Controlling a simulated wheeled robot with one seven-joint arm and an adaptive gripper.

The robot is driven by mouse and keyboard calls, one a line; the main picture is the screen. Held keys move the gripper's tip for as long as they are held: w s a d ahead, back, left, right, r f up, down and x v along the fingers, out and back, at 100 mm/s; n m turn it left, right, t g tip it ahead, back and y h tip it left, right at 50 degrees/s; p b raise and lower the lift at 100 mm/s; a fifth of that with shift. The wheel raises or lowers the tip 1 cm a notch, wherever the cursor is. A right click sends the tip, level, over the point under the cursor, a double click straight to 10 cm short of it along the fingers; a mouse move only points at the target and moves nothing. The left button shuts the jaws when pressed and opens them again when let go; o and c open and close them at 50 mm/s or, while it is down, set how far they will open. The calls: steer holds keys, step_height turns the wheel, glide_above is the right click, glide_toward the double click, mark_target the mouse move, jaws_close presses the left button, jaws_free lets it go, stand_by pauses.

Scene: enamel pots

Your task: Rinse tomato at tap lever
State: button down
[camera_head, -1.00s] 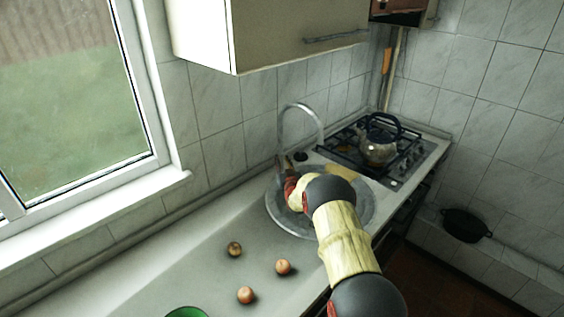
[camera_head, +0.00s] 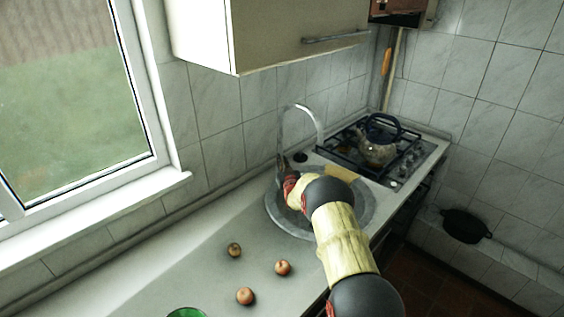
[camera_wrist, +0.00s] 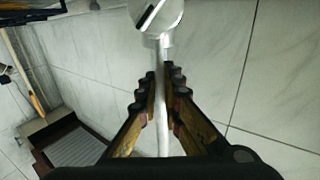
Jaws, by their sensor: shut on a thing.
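The tap (camera_head: 300,108) is a tall silver arch at the back of the round steel sink (camera_head: 365,213). My gripper (camera_wrist: 161,78) reaches over the sink to the tap's base. In the wrist view its two fingers close in on either side of a slim metal rod of the tap, the tap lever (camera_wrist: 160,90) as far as I can tell. A rounded metal end shows above it. No tomato shows between the fingers. Three small round reddish fruits lie on the counter: one at the back (camera_head: 234,250), one at the right (camera_head: 283,267) and one at the front (camera_head: 245,296). I cannot tell which is a tomato.
A kettle (camera_head: 378,142) stands on the gas hob (camera_head: 408,160) beyond the sink. A cream wall cabinet (camera_head: 270,35) hangs above. A green object (camera_head: 187,313) is cut off at the bottom edge. The counter (camera_head: 135,275) left of the fruits is clear.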

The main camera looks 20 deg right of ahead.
stand_by(0.7)
steer(key=shift+s+f+t+b, duration=0.2)
steer(key=shift+t+b, duration=0.1)
steer(key=shift+b, duration=0.7)
steer(key=shift+s+a+r+t+b, duration=0.15)
steer(key=shift+s+t+b, duration=0.2)
steer(key=shift+b, duration=0.5)
steer(key=shift+w, duration=0.1)
steer(key=c, duration=2.1)
jaws_free()
steer(key=shift+o, duration=0.5)
steer(key=v, duration=1.2)
